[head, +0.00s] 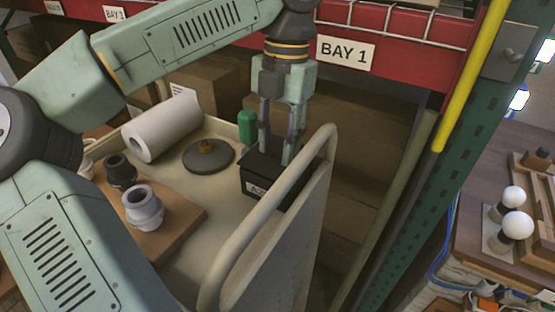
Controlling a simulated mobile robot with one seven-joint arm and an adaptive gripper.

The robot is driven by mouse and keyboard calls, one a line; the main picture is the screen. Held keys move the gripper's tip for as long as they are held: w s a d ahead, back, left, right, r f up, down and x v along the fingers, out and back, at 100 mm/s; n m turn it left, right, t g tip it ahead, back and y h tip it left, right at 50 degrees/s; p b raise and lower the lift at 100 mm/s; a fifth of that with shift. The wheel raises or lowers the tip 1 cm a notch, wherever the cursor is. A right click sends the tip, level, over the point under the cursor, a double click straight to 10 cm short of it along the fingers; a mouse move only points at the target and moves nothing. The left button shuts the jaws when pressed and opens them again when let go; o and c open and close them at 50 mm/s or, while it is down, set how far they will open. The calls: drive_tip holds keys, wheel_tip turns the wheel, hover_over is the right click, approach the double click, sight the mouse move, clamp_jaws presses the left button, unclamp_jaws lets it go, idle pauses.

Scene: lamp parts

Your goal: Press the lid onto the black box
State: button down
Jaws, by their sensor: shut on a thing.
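The black box (263,190) with a white label on its front stands on the cream cart at the middle of the head view, partly behind the cart's handle rail. My gripper (277,155) points straight down over the box, with its fingertips at the box's dark top. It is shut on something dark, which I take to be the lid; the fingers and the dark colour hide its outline. I cannot tell whether the lid is flush with the box rim.
The cart's handle rail (258,222) rises close in front of the box. A grey disc (208,156) with a brass knob, a green cylinder (246,127) and a white roll (162,129) stand nearby. A wooden board (173,222) holds grey and black sockets. A red shelf beam (400,38) runs behind.

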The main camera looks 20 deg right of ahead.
drive_tip(key=shift+f+b, duration=0.3)
drive_tip(key=shift+f, duration=0.2)
idle(0.9)
drive_tip(key=c, duration=1.1)
unclamp_jaws()
drive_tip(key=shift+o, duration=0.2)
